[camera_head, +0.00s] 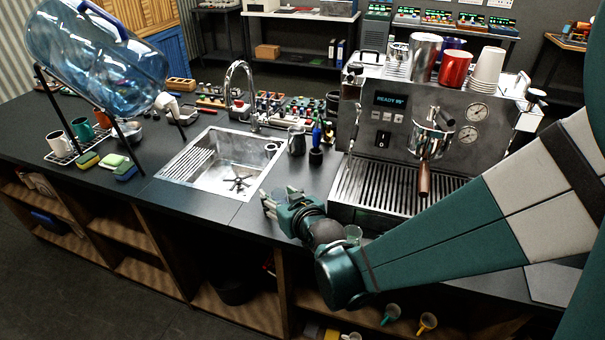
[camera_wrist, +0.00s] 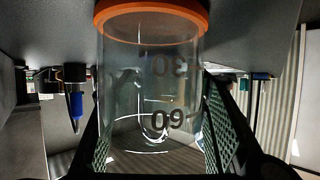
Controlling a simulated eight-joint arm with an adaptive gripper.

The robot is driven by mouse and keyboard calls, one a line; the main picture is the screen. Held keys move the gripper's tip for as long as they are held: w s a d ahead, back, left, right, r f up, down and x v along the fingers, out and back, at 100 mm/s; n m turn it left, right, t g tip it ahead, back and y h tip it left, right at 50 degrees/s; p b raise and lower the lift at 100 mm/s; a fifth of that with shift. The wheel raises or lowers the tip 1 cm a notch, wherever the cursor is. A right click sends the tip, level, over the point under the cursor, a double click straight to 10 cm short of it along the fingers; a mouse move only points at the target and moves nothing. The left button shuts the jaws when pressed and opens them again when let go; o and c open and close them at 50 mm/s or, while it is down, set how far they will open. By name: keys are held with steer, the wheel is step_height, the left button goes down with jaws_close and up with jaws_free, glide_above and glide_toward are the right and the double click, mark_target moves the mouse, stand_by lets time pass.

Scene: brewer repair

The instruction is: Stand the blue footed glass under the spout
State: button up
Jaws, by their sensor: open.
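My gripper (camera_head: 283,203) is low over the counter in front of the sink's right side, its jaws open. In the wrist view a clear glass with dark markings (camera_wrist: 150,85) and an orange ring (camera_wrist: 150,10) at its counter end stands between the two mesh fingers; contact cannot be told. No blue foot shows on it. A second small glass (camera_head: 353,233) stands right of my wrist, partly hidden by my arm; its foot is not visible. The brewer's group head with wooden-handled portafilter (camera_head: 424,178) is above the slatted drip tray (camera_head: 365,193); the spout itself is hard to make out.
A steel pitcher (camera_head: 296,140) and a blue-handled tool (camera_head: 317,136) stand beside the brewer's left side. The sink (camera_head: 200,165) lies left of my gripper. Cups stand on top of the brewer (camera_head: 385,115). The drip tray's visible part is bare.

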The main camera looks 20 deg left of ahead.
stand_by(0.4)
steer(key=c, duration=1)
steer(key=shift+c, duration=0.2)
steer(key=shift+r, duration=0.2)
step_height(320, 180, up, 10)
steer(key=p, duration=0.3)
steer(key=shift+f, duration=0.15)
step_height(320, 180, up, 16)
steer(key=a+m, duration=0.1)
steer(key=shift+f+t+h, duration=0.25)
steer(key=shift+t+h, duration=0.15)
stand_by(0.4)
